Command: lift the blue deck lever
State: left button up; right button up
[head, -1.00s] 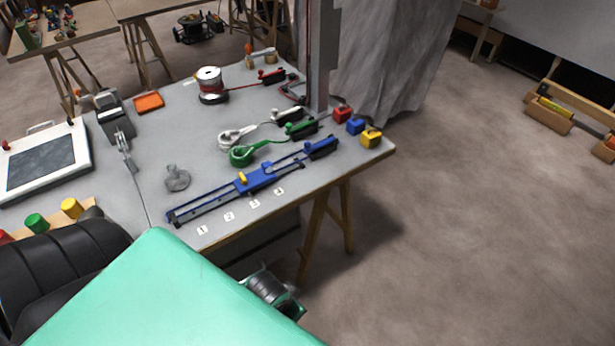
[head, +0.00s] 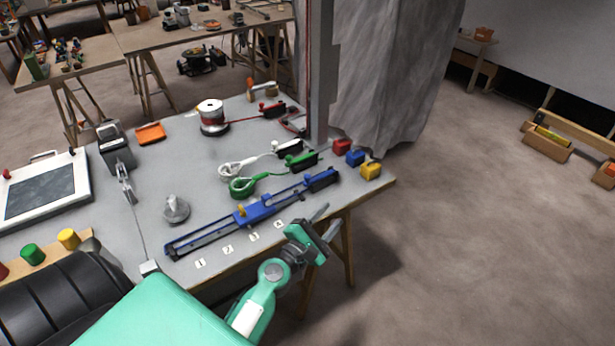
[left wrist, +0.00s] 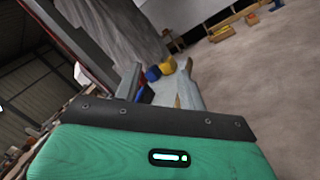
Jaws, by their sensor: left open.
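The blue deck lever seems to be the dark blue piece (head: 322,180) at the right end of a long blue track on the grey bench. It lies near the bench's right corner. My left gripper (head: 326,222) is open and empty, off the bench's front edge, below and apart from the lever. In the left wrist view its two fingers (left wrist: 158,85) point toward the small blocks. I cannot make out the lever clearly there. My right gripper is not in view.
A yellow block (head: 371,170), a blue block (head: 355,157) and a red block (head: 341,146) stand at the bench's right corner. Green (head: 303,160) and white (head: 289,147) pieces with coiled lines lie behind the track. A grey post (head: 319,90) rises behind.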

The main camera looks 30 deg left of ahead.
aim_at(307, 178)
pick_arm(q)
jog(key=a+f+n+y, duration=0.1)
jog(key=a+n+y, duration=0.2)
jog(key=n, duration=0.2)
jog(key=w+a+f+n+g+y, duration=0.1)
jog(key=a+f+n+y, duration=0.1)
jog(key=a+n+y, duration=0.1)
jog(key=w+a+f+n+g+y, duration=0.1)
jog(key=a+f+n+y, duration=0.1)
jog(key=a+n, duration=0.2)
jog(key=shift+w+a+n+y, duration=0.1)
jog(key=shift+a+n+y, duration=0.1)
jog(key=shift+n, duration=0.5)
jog(key=shift+w+a+n+y, duration=0.1)
jog(key=shift+n+y, duration=0.1)
jog(key=shift+n, duration=0.5)
jog(key=shift+w+a, duration=0.1)
jog(key=shift+w, duration=0.15)
jog(key=x, duration=1.3)
jog(key=shift+a+f, duration=0.1)
jog(key=shift+f, duration=0.15)
grip_shut()
